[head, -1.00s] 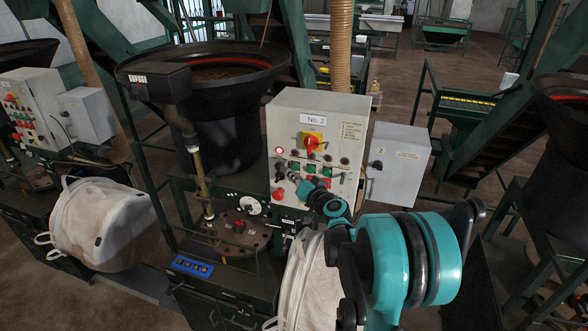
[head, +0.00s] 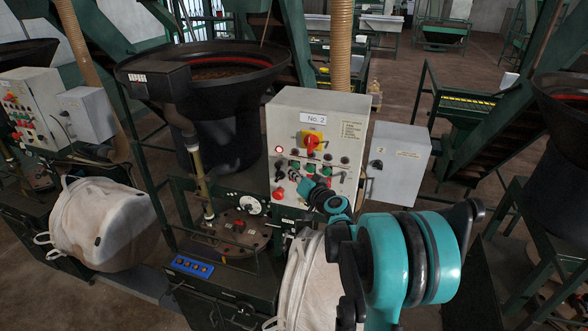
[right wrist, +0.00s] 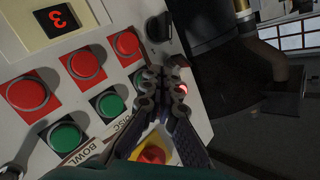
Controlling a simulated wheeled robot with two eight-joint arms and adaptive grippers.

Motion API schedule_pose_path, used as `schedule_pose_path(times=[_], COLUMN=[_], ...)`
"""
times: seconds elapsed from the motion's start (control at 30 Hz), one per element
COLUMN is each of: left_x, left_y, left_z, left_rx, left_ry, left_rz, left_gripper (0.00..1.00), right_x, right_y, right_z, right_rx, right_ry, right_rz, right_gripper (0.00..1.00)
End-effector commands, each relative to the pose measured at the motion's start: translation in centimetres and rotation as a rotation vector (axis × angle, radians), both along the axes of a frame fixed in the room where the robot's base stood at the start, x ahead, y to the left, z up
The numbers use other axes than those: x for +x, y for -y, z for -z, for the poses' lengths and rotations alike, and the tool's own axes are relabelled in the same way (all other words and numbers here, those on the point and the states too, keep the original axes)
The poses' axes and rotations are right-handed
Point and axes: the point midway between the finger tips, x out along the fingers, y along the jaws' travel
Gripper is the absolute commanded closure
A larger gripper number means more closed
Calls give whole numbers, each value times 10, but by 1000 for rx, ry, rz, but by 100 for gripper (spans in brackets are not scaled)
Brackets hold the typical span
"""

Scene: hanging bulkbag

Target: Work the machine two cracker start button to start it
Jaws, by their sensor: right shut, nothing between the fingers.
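The machine two control panel (head: 347,108), a pale box marked "No. 2", stands at the centre of the head view. My right gripper (head: 299,182) is in front of its lower left part. In the right wrist view the right gripper (right wrist: 163,76) is shut and empty, its fingertips close to the panel face. A green button (right wrist: 138,78) is partly hidden behind the fingers. Two other green buttons (right wrist: 110,103) show near "DISC" and "BOWL" labels. A cracker label cannot be read; I cannot tell whether the fingertips touch the panel. My left gripper is not in view.
Red buttons (right wrist: 82,65) line up beside the green ones. A black knob (right wrist: 158,27), a lit red lamp (right wrist: 182,90) and a red-and-yellow control (right wrist: 152,154) are near the fingers. A grey box (head: 397,160) stands right of the panel; a white bag (head: 318,280) hangs below.

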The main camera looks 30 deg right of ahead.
Motion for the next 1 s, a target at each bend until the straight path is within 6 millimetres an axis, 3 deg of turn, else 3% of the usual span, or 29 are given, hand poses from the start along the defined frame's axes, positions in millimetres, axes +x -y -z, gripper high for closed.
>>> schedule_pose_path(times=[1.0], left_x=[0], left_y=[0], left_z=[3], left_rx=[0], left_ry=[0], left_rz=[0], left_gripper=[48], right_x=[5], right_y=[6], right_z=[0], right_rx=[0], right_ry=[0], right_rz=[0], right_gripper=[100])
